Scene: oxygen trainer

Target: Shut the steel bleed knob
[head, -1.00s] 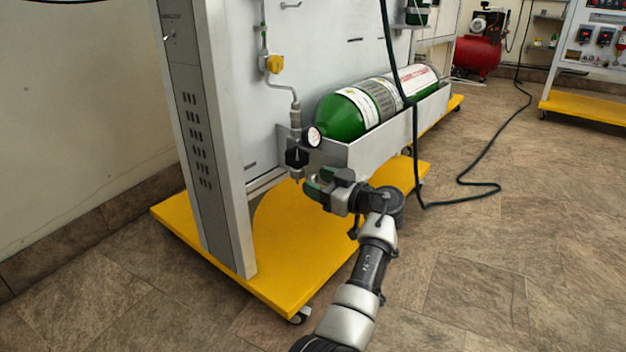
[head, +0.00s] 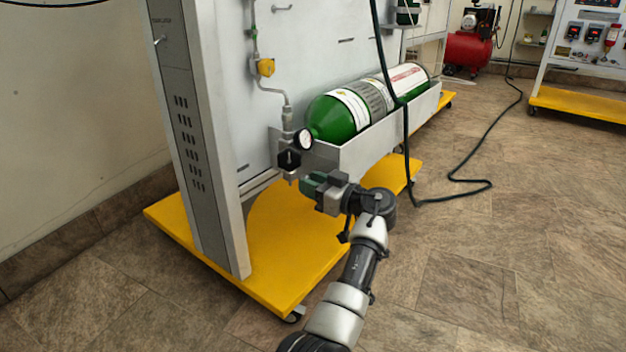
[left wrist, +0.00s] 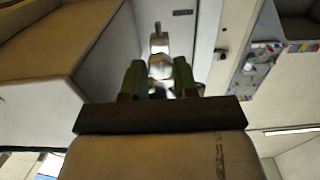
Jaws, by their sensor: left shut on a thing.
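A valve assembly with a round pressure gauge (head: 304,139) and a black knob (head: 289,161) stands at the left end of the cylinder tray. A small steel part, apparently the steel bleed knob (head: 291,178), sits at its lower end, partly hard to see. My left gripper (head: 304,182) reaches in from the right at that height, with green fingers. In the left wrist view, a shiny steel piece, apparently the bleed knob (left wrist: 160,66), shows between the two fingers (left wrist: 159,80). The fingers are shut on it; the exact contact is small and blurred. My right gripper is not in view.
A green cylinder (head: 340,117) lies in a grey tray (head: 375,147) behind my gripper. A yellow knob (head: 266,67) is higher on the pipe. The yellow base (head: 262,262) lies below. A dark hose (head: 407,150) hangs to the right.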

